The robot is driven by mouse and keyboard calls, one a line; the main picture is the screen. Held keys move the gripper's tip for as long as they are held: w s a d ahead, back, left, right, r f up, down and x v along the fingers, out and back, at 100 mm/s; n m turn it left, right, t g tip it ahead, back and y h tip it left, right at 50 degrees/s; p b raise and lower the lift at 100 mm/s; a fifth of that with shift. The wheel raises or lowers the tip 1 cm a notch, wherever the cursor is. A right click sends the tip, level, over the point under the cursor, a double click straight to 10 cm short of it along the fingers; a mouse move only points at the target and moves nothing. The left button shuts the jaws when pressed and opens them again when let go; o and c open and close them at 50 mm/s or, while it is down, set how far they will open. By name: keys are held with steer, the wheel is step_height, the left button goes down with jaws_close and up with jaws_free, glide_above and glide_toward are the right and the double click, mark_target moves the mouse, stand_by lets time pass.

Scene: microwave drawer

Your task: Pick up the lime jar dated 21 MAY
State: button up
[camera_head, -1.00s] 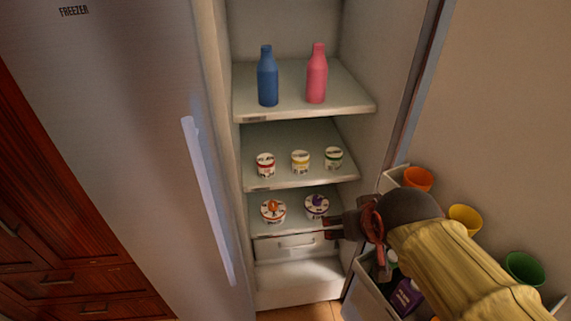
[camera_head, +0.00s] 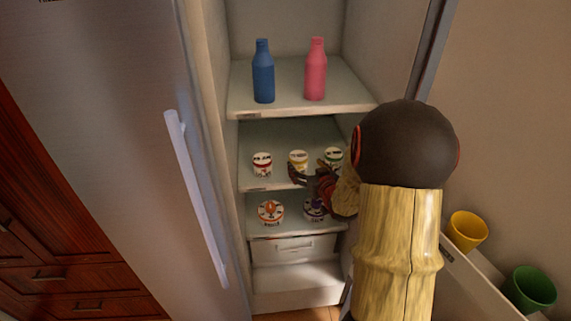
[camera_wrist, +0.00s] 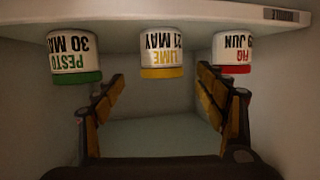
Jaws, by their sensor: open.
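The lime jar (camera_head: 298,156) is white with a yellow band. It stands in the middle of a row of three on the fridge's middle shelf. The wrist view is upside down; there the lime jar (camera_wrist: 162,55) reads "LIME 21 MAY". My gripper (camera_head: 309,173) is open and empty in front of it. In the wrist view its two fingers (camera_wrist: 161,80) are spread to either side of the lime jar's line, apart from it.
A red-banded fig jar (camera_wrist: 232,53) reading "JUN" and a green-banded pesto jar (camera_wrist: 75,56) reading "30 MAY" flank the lime jar. Blue (camera_head: 263,72) and pink bottles (camera_head: 315,70) stand on the shelf above. An orange-topped jar (camera_head: 271,212) stands below.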

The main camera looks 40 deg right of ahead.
mark_target(298, 159)
steer(key=b+x, duration=0.1)
steer(key=x, duration=0.6)
steer(key=shift+w+a+f+b, duration=0.1)
steer(key=shift+f+b, duration=0.1)
steer(key=shift+b, duration=0.15)
steer(key=shift+c, duration=0.4)
steer(key=c, duration=1.3)
